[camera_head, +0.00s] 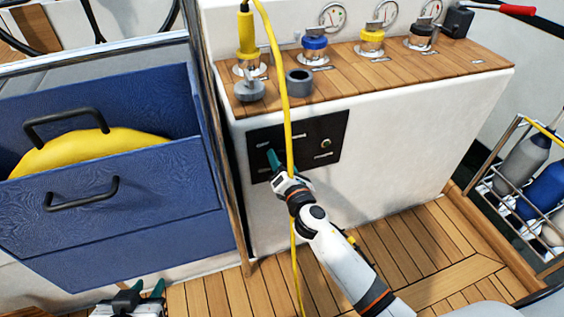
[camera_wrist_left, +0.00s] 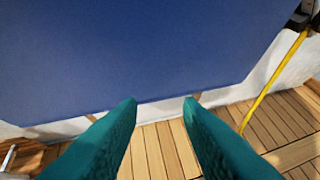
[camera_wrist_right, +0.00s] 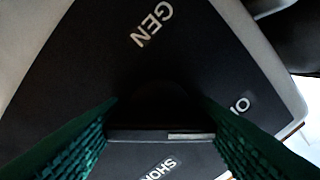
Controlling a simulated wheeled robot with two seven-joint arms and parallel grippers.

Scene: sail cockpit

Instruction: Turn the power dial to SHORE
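The dark power panel (camera_head: 297,135) is on the white console's front. In the right wrist view it shows the labels GEN (camera_wrist_right: 152,24), one starting with O (camera_wrist_right: 240,104), and SHORE (camera_wrist_right: 160,168), cut off at its end. The black dial (camera_wrist_right: 150,137) has a white mark near its right end, on the side between the O label and SHORE. My right gripper (camera_head: 281,166) is at the panel, its fingers spread on either side of the dial; whether they press on it is unclear. My left gripper (camera_head: 141,292) is open and empty at the bottom left, below the blue drawer.
A yellow cable (camera_head: 284,90) hangs in front of the panel, close to my right gripper. The blue drawer (camera_head: 120,200) stands open at left with a yellow item (camera_head: 85,150) inside. Connectors line the wooden console top (camera_head: 400,62). A bottle rack (camera_head: 520,185) is at right.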

